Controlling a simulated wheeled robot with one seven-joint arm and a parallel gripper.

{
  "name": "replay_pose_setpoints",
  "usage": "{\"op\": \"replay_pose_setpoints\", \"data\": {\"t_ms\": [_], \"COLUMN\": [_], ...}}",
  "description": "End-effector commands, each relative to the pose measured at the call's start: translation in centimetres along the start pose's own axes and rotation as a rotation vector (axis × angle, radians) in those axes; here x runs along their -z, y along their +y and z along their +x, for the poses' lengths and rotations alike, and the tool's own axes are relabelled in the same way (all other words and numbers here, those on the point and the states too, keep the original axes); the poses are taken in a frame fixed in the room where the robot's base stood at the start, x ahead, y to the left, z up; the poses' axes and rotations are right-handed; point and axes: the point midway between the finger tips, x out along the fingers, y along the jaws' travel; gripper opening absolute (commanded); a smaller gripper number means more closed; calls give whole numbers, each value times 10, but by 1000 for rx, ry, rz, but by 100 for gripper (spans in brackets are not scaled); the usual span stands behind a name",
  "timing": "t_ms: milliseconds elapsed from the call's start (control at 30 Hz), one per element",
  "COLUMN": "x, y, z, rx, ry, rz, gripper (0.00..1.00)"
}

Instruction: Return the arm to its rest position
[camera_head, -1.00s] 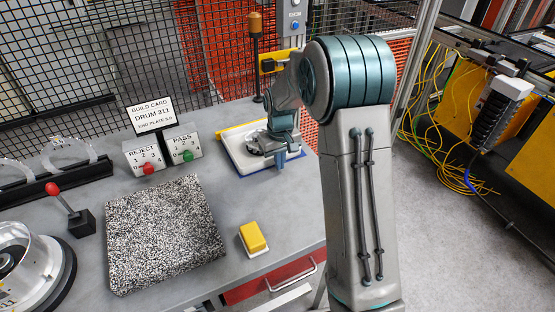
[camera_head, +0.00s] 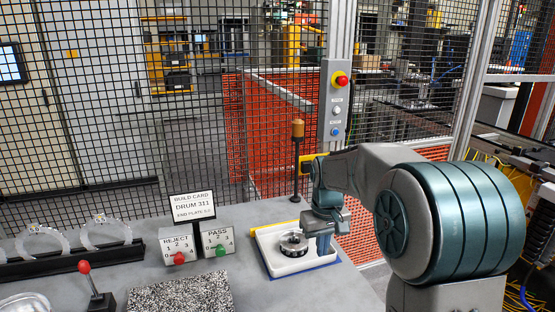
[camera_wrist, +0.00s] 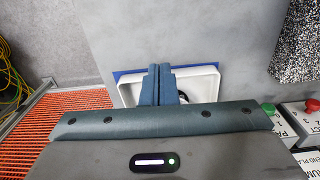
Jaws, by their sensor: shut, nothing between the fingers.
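My gripper (camera_head: 322,246) hangs over the right side of a white tray (camera_head: 272,262) in the head view. In the wrist view its two fingers (camera_wrist: 160,68) are pressed together with nothing between them. The tray also shows in the wrist view (camera_wrist: 205,76), partly hidden behind the fingers and my wrist housing. A round metal part (camera_head: 293,243) sits in the tray, beside my gripper and apart from it as far as I can tell. My arm is bent, reaching left from the right side of the head view.
The tray lies on a blue mat (camera_head: 301,270) on a grey bench. REJECT (camera_head: 177,245) and PASS (camera_head: 217,239) boxes, a build card (camera_head: 193,206) and a speckled slab (camera_head: 185,296) stand to its left. Behind are a lamp post (camera_head: 297,160) and a mesh fence (camera_head: 100,120).

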Motion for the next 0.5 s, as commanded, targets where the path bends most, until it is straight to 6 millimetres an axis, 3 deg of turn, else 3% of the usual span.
{"op": "replay_pose_setpoints", "data": {"t_ms": [200,500], "x": [-65,-159], "y": [-10,-27], "z": [-30,-39], "rx": [-20,-32], "ry": [66,157], "rz": [66,162], "gripper": [0,0]}}
